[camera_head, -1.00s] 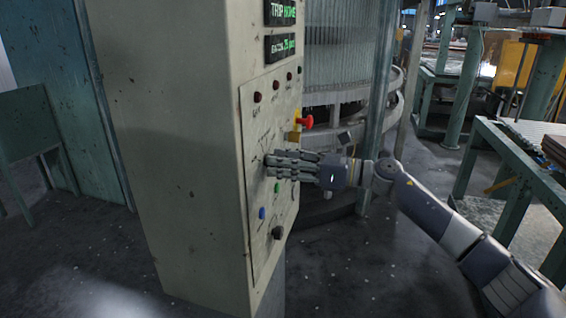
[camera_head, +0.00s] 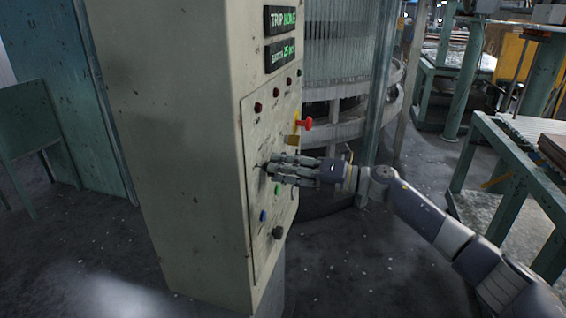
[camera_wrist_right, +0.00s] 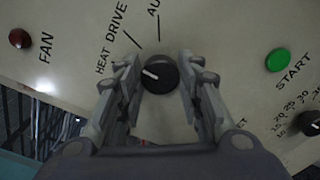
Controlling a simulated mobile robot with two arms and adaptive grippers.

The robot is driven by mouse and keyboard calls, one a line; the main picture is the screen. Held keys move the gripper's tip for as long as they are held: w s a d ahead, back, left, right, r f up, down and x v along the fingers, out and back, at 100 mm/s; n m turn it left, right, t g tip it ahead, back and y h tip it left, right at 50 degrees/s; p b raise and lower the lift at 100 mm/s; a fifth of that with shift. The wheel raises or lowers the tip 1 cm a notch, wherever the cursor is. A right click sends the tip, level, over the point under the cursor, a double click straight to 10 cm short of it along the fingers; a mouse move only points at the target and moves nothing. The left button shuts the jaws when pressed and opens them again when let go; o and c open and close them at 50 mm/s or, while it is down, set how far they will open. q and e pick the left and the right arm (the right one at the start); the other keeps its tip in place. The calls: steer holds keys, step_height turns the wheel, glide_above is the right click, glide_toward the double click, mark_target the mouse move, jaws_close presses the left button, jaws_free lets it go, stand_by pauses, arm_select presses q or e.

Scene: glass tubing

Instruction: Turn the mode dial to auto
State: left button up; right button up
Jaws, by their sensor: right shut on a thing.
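The mode dial is a round black knob (camera_wrist_right: 158,75) with a white pointer line, on the beige control panel. In the right wrist view its pointer aims left and slightly up, below the tick by "HEAT DRIVE". A label starting "AU", cut off by the top edge, stands above the dial with its own tick. My right gripper (camera_wrist_right: 159,65) is shut on the dial, one finger on each side. In the head view the right gripper (camera_head: 270,168) reaches the panel from the right and its fingers hide the dial. My left gripper is not in view.
In the wrist view the green START button (camera_wrist_right: 278,60) is right of the fingers. A green-legged table (camera_head: 510,145) stands at right.

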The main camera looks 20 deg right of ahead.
steer(key=shift+m+p, duration=3.75)
steer(key=shift+m, duration=1.95)
steer(key=shift+f, duration=0.1)
steer(key=o, duration=1.1)
steer(key=shift+c, duration=0.2)
steer(key=shift+d, duration=0.1)
steer(key=v, duration=1.1)
steer(key=shift+s+d, duration=0.25)
steer(key=shift+d, duration=0.05)
